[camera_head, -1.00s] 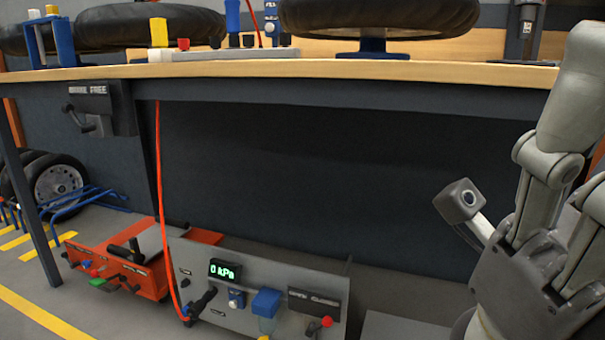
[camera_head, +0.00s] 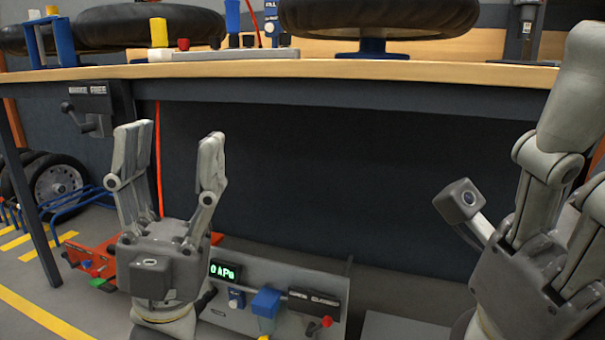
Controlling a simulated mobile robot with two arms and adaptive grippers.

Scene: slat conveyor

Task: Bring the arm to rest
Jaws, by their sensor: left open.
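My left gripper (camera_head: 172,140) is up in front of the bench, to the left of the picture's middle. Its fingers point up and stand wide apart, with nothing between them. It hides part of the orange box and the left part of the grey panel box behind it. My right gripper (camera_head: 545,215) is at the right edge, with its fingers pointing up. It is partly cut off by the frame, so how far its fingers are spread does not show clearly. I see nothing held in it.
A wooden bench top (camera_head: 400,72) with tyres (camera_head: 378,15) and coloured fittings runs across above. Below stand an orange box (camera_head: 105,262) and a grey panel box (camera_head: 300,275) with a green display. A red hose (camera_head: 158,150) hangs behind my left gripper. Space under the bench's middle looks clear.

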